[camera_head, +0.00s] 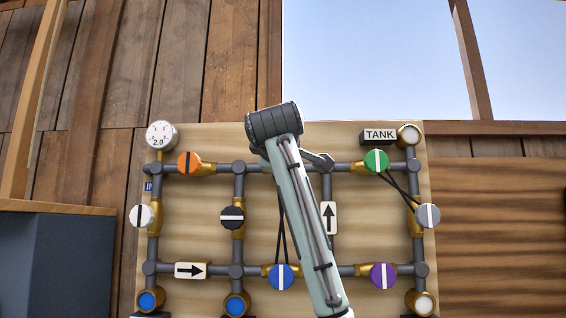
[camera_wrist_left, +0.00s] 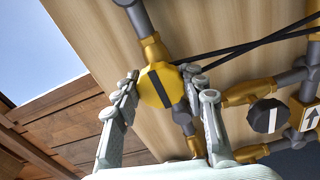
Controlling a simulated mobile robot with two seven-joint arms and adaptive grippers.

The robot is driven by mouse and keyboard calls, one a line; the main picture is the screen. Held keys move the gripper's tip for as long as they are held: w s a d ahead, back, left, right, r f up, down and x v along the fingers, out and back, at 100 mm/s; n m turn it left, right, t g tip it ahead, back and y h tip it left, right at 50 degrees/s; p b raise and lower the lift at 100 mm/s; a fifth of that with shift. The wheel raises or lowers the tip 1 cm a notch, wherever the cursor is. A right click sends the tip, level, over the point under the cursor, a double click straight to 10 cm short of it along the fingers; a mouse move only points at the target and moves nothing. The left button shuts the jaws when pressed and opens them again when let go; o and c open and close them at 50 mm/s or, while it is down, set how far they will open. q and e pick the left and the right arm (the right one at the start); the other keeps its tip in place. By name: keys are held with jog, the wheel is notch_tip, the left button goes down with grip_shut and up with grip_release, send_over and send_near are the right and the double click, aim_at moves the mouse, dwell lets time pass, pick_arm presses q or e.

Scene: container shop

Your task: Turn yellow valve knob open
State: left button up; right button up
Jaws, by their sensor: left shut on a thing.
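The yellow valve knob (camera_wrist_left: 161,86) is faceted and has a dark stripe across its face. In the left wrist view it sits between the two fingers of my left gripper (camera_wrist_left: 161,77), which is shut on its sides. The stripe slants and looks roughly in line with the pipe that runs past the knob. In the head view my left arm covers the knob and most of the gripper, so neither shows clearly there. My right gripper is in neither view.
The pipe board (camera_head: 200,300) carries other knobs: orange (camera_head: 189,163), black (camera_head: 232,217), green (camera_head: 376,161), blue (camera_head: 281,277), purple (camera_head: 384,276), white (camera_head: 140,216) and grey (camera_head: 428,215). A gauge (camera_head: 161,135) is at upper left, a TANK sign (camera_head: 379,135) at upper right.

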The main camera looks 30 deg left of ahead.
pick_arm(q)
jog(key=o, duration=1.2)
jog(key=v, duration=1.2)
jog(key=shift+s+a, duration=0.1)
